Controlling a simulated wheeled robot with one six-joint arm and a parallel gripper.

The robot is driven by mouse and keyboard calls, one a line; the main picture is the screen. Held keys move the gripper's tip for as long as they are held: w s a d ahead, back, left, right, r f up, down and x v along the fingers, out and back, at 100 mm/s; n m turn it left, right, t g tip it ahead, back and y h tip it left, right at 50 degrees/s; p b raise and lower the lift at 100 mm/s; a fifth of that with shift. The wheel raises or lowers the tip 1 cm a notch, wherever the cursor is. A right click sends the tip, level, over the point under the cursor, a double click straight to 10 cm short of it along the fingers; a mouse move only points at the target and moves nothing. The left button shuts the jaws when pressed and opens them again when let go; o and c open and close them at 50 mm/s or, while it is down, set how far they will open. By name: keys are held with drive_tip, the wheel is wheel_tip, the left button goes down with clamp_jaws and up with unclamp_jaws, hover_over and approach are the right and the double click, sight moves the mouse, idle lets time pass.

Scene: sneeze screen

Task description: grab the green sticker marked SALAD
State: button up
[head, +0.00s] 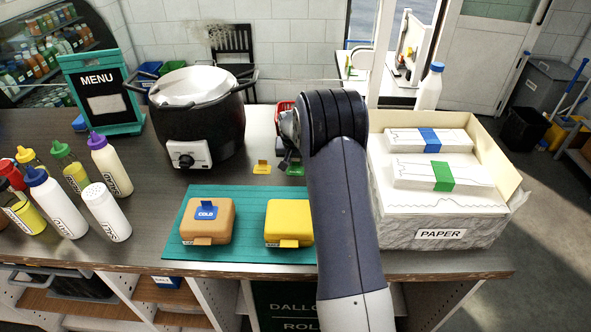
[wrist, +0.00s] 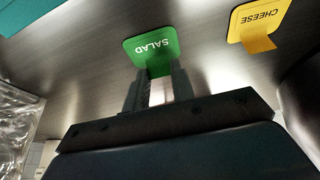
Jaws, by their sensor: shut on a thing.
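The green sticker marked SALAD (wrist: 150,47) lies at the tips of my gripper (wrist: 157,80) in the wrist view, its lettering upside down. The fingers are shut on its near edge, where a folded tab seems to be; they hide that part. In the head view a bit of the green sticker (head: 295,170) shows on the dark counter, beside my arm and behind the yellow box. My gripper (head: 286,160) is mostly hidden there by my own arm.
A yellow CHEESE sticker (wrist: 262,22) lies close by. The black cooker (head: 197,120) stands left. A brown box with a blue COLD sticker (head: 207,212) and a yellow box (head: 288,222) sit on a teal mat (head: 250,205). A PAPER crate (head: 440,236) stands right.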

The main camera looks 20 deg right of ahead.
sight(296, 168)
wheel_tip(296, 168, up, 10)
drive_tip(key=b, duration=0.2)
idle(0.4)
